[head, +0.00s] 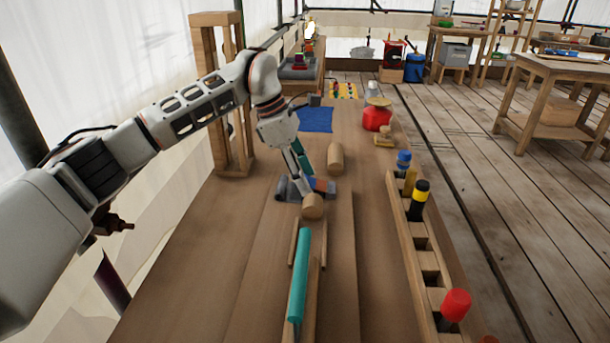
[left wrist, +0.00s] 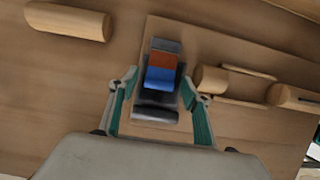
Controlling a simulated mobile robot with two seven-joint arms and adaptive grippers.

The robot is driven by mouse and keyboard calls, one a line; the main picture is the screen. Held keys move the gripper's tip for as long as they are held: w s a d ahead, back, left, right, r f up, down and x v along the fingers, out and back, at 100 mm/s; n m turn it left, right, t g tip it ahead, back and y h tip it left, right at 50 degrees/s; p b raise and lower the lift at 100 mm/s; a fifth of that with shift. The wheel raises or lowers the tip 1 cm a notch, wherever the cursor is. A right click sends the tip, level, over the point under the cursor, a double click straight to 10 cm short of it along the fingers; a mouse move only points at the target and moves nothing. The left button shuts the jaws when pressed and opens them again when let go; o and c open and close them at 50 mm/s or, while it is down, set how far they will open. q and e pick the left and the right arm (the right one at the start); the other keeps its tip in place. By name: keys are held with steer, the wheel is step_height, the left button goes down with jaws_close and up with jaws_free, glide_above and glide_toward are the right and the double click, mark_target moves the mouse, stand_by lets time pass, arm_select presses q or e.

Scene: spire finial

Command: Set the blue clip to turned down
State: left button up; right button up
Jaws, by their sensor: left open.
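The blue clip (left wrist: 162,78) shows in the left wrist view as a blue block with an orange-brown part behind it, on a dark grey base (left wrist: 156,113) fixed to a wooden board. In the head view the clip (head: 331,187) is partly hidden by my left gripper. My left gripper (head: 298,186) reaches down over the base. In the left wrist view its teal-padded fingers (left wrist: 160,92) are open, one on each side of the clip, with visible gaps. Whether the clip is turned up or down I cannot tell. My right gripper is not in view.
A teal rod (head: 299,275) lies in a wooden holder in front. A slotted wooden rack (head: 430,262) with coloured-handled tools runs along the right. A wooden frame (head: 237,150) stands behind my arm.

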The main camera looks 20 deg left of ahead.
arm_select(q)
steer(key=c, duration=1.1)
steer(key=shift+a+f+h, duration=0.2)
steer(key=shift+f+h, duration=0.15)
steer(key=shift+h, duration=0.45)
steer(key=o, duration=1.1)
steer(key=shift+r, duration=0.1)
steer(key=v, duration=1.1)
steer(key=shift+s+a+r, duration=0.2)
steer(key=shift+s+r, duration=0.1)
steer(key=shift+s, duration=0.05)
